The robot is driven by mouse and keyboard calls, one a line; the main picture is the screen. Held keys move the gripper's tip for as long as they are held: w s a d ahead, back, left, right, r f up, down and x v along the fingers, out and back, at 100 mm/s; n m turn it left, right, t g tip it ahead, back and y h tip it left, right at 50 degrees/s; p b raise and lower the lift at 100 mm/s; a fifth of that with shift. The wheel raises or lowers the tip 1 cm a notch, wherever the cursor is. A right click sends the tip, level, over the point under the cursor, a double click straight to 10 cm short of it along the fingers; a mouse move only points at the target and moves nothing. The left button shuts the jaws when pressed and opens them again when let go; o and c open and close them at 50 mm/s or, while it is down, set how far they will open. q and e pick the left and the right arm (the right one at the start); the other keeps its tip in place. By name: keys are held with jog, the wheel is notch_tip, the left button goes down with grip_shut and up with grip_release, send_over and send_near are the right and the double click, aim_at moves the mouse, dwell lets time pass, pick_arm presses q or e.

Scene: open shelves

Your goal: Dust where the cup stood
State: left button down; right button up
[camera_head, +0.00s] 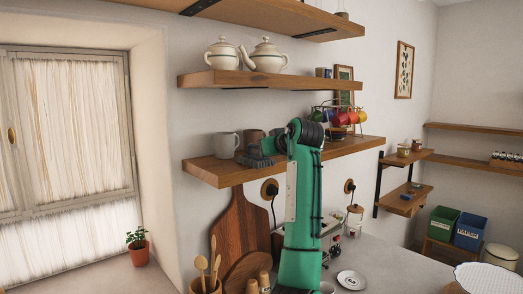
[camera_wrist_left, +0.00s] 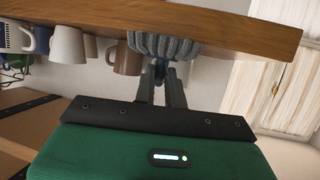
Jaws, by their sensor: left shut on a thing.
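My left gripper (camera_wrist_left: 162,75) is shut on a grey ribbed duster (camera_wrist_left: 165,47), which lies along the wooden shelf (camera_wrist_left: 240,32) in the wrist view. In the head view the duster (camera_head: 255,160) is at the front of the lower shelf (camera_head: 207,170), partly behind my green arm. A pale grey mug (camera_head: 227,145) and a brown mug (camera_head: 254,138) stand on that shelf behind it. In the wrist view, which is upside down, a brownish mug (camera_wrist_left: 126,60) is beside the duster and a white mug (camera_wrist_left: 68,45) is farther left. My right gripper is out of view.
Colourful cups (camera_head: 341,117) hang on a rack farther right on the same shelf. Two teapots (camera_head: 267,56) stand on the shelf above. Below are a cutting board (camera_head: 240,225), wooden spoons (camera_head: 201,263) and a small plate (camera_head: 351,280) on the counter.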

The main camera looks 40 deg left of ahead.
pick_arm(q)
jog(key=shift+s+f+b, duration=0.1)
jog(key=shift+s+b, duration=0.25)
jog(key=shift+s, duration=0.45)
jog(key=shift+r+p, duration=0.2)
jog(key=shift+p, duration=0.6)
dwell(1.8)
